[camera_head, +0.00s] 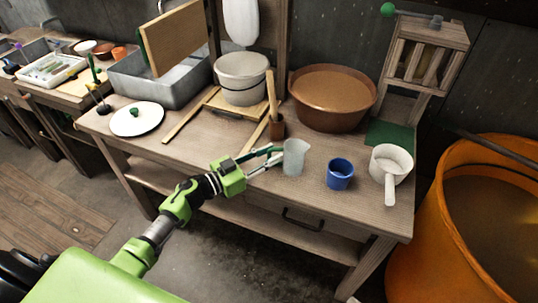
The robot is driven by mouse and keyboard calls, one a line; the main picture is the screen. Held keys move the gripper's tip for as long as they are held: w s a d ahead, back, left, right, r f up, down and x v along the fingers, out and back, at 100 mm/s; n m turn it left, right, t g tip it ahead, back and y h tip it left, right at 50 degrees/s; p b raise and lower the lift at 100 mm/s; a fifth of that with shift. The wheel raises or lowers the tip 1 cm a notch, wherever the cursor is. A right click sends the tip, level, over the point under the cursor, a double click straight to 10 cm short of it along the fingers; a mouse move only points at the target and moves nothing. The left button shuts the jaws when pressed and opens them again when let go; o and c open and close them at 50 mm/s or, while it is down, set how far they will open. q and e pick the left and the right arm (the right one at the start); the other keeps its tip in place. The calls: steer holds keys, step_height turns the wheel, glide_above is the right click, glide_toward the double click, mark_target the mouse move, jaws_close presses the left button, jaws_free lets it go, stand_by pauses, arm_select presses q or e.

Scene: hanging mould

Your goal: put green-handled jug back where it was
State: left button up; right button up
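A pale, translucent jug (294,157) stands upright near the front edge of the wooden workbench (235,150). My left gripper (279,155) reaches in from the left, with its fingertips at the jug's left side. Dark green shows among the fingers there, but I cannot separate the jug's handle from the fingers. Whether the fingers are closed on the handle is unclear. I cannot tell whether the jug's base touches the bench. My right gripper is not in view.
A blue cup (340,175) and a white handled pot (391,163) stand right of the jug. A brown basin (332,97) and a wooden stick in a brown holder (277,128) are behind. A green mat (388,134) lies at back right. An orange tub (430,235) stands beside the bench.

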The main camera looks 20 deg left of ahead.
arm_select(q)
steer(key=shift+r, duration=0.1)
steer(key=shift+s+a, duration=0.1)
steer(key=shift+s, duration=0.05)
steer(key=v, duration=1.1)
steer(key=shift+s+a+b, duration=0.2)
steer(key=shift+s+b, duration=0.1)
steer(key=shift+b, duration=0.15)
steer(key=shift+r, duration=0.1)
